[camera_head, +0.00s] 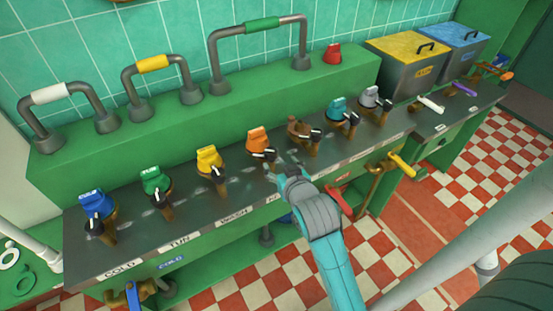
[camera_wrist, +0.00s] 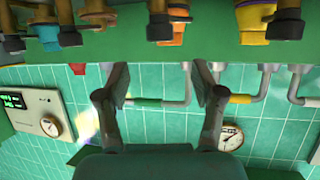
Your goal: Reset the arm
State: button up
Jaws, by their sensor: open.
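My teal arm reaches up from the bottom of the head view to the front of the counter, near the orange-capped valve (camera_head: 258,141). My gripper is mostly hidden behind the wrist there. In the wrist view my gripper (camera_wrist: 160,82) shows two dark fingers spread apart. Nothing is between them. The wrist view looks upside down, with the valves along its top edge and the tiled wall below.
A dark counter (camera_head: 120,238) carries a row of coloured valves, including a blue one (camera_head: 96,205) and a green one (camera_head: 154,181). Pipe handles stand on the green ledge (camera_head: 100,154). Yellow-lidded (camera_head: 402,80) and blue-lidded (camera_head: 458,64) bins stand at right. Checkered floor (camera_head: 460,185) is open in front.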

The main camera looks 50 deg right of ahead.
jog(key=shift+s+a+r, duration=0.3)
jog(key=shift+s, duration=0.3)
jog(key=s+a+f+n+t+y, duration=0.1)
jog(key=s+a+f+n+y, duration=0.1)
jog(key=s+a+f, duration=0.35)
jog(key=s+a+f+n+t+y, duration=0.1)
jog(key=s+a+f, duration=0.2)
jog(key=s+a, duration=0.45)
jog(key=s+a+r+n+y, duration=0.1)
jog(key=s+a, duration=0.1)
jog(key=s, duration=0.6)
jog(key=s+a+r+n+t+y, duration=0.1)
jog(key=s+a+y, duration=0.1)
jog(key=s, duration=0.7)
jog(key=shift+a+n, duration=0.3)
jog(key=shift+a, duration=0.4)
